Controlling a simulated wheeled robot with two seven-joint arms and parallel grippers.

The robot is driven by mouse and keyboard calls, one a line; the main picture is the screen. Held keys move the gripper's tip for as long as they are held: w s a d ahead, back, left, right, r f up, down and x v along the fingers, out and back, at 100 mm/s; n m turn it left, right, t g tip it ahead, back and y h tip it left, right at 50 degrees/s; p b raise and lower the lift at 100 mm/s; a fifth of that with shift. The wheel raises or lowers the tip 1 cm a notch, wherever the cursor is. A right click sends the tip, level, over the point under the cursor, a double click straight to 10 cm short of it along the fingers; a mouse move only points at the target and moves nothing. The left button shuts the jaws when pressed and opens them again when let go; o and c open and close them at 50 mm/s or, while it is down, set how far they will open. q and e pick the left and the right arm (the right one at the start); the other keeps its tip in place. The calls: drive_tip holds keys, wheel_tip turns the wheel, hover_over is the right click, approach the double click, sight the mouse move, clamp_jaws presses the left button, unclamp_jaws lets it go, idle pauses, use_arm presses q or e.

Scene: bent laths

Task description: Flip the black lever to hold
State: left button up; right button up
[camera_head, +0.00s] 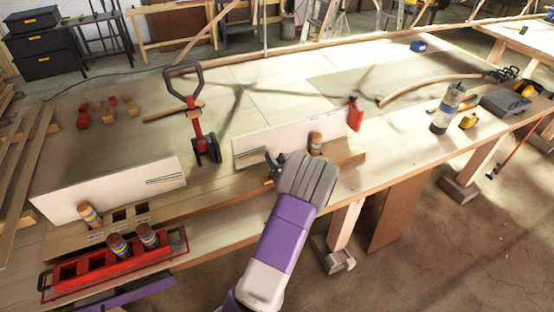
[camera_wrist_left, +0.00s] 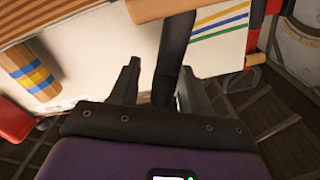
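The black lever (camera_wrist_left: 175,55) is a dark bar in the left wrist view, in front of a white board (camera_wrist_left: 218,40) with yellow, green and blue stripes. My left gripper (camera_wrist_left: 160,70) is open. Its two fingers stand apart, with the lever between them in this picture and nearer the right finger; I cannot tell whether they touch. In the head view my left gripper (camera_head: 275,164) is at the front of the right white board (camera_head: 275,138), where its own hand largely hides the lever. No hold marking is readable. My right gripper is not in view.
Striped wooden pegs (camera_head: 315,143) stand by the boards; one shows left of the fingers (camera_wrist_left: 28,72). A red tray (camera_head: 95,268) with pegs lies front left. A red-and-black handled tool (camera_head: 196,125) stands behind. A bottle (camera_head: 447,108) stands right. The table's middle back is mostly clear.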

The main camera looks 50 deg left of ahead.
use_arm(q)
drive_tip(key=shift+d, duration=0.1)
drive_tip(key=v, duration=0.7)
drive_tip(key=shift+d+p, duration=0.15)
drive_tip(key=shift+p, duration=0.15)
drive_tip(key=shift+r, duration=0.1)
